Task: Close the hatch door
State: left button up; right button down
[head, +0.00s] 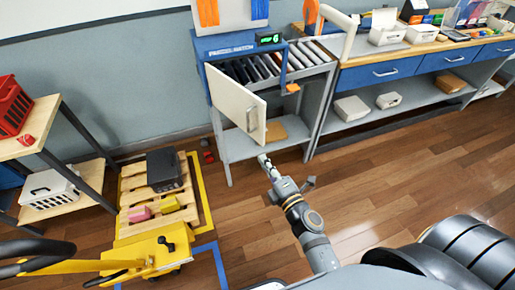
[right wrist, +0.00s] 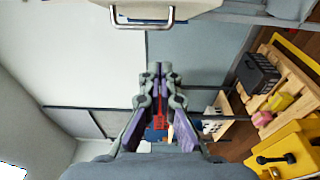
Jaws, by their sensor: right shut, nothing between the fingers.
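The hatch door (head: 232,100) is a cream panel that stands open, swung out from the front of the blue-topped parcel hatch (head: 228,46). Its metal handle (head: 251,119) is near the free edge, and the handle also shows at the top of the right wrist view (right wrist: 142,20). My right gripper (head: 264,160) is in front of and below the door's free edge, apart from it. In the right wrist view its fingers (right wrist: 161,70) are together and empty, short of the handle. My left gripper is not in view.
A roller conveyor (head: 275,64) runs behind the door, over a grey shelf with a cardboard piece (head: 286,130). A blue-drawered workbench (head: 390,70) is at right. A yellow pallet truck (head: 150,258) and loaded pallet (head: 135,185) are at left. Floor at right is clear.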

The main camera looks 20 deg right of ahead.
aim_at(260, 134)
jog(key=w, duration=0.4)
jog(key=w+d+p, duration=0.1)
jog(key=w, duration=0.7)
jog(key=shift+d+f+p, duration=0.25)
jog(key=shift+d+p, duration=0.05)
jog(key=shift+p, duration=0.1)
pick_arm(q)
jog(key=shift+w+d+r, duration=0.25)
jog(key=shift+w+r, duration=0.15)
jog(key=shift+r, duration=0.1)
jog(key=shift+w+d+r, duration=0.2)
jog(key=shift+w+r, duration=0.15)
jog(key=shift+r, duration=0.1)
pick_arm(e)
jog(key=shift+d, duration=0.35)
jog(key=shift+w, duration=0.1)
